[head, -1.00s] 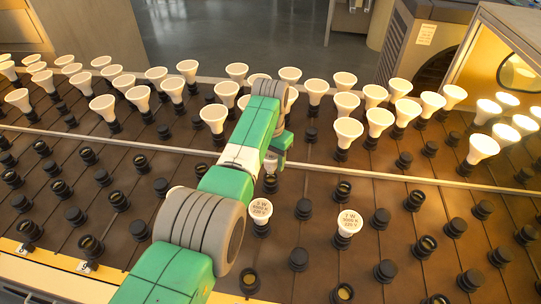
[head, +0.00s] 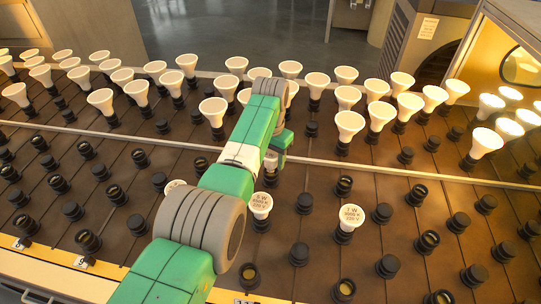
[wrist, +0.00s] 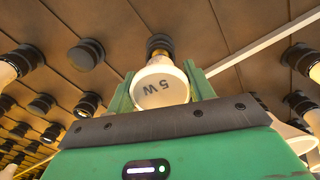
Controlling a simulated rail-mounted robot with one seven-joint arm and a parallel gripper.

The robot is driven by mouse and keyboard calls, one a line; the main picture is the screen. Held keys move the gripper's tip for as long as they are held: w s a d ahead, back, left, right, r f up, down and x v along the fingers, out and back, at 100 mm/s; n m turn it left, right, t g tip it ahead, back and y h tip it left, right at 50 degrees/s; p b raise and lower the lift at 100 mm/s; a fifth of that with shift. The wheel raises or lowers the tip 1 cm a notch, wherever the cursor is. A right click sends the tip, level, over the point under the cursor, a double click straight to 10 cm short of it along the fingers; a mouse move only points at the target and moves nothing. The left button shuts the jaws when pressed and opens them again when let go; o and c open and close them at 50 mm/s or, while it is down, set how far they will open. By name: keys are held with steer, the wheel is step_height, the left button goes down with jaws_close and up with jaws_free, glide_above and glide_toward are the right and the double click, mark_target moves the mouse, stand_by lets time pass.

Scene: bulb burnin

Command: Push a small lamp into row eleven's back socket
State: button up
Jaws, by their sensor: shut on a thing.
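My gripper (wrist: 160,88) is shut on a small white lamp (wrist: 160,90) marked 5 W, which shows between its two green fingers in the wrist view. The lamp's brass base points at a black socket (wrist: 160,42) and overlaps it in the picture. I cannot tell how deep it sits. A black socket (head: 270,178) shows just below the gripper. A tag partly reading 11 (head: 245,301) stands at the front edge.
White lamps stand in several sockets behind the rail (head: 400,173). Two front lamps, marked 5 W (head: 260,205) and 7 W (head: 351,216), stand near my arm. Many empty sockets surround them. A lit box (head: 505,60) stands at the back right.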

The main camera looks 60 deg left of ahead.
steer(key=shift+f+b, duration=0.75)
steer(key=shift+f, duration=0.2)
steer(key=o, duration=1.1)
steer(key=shift+c, duration=0.2)
step_height(320, 180, up, 8)
steer(key=p, duration=0.4)
steer(key=shift+f, duration=0.1)
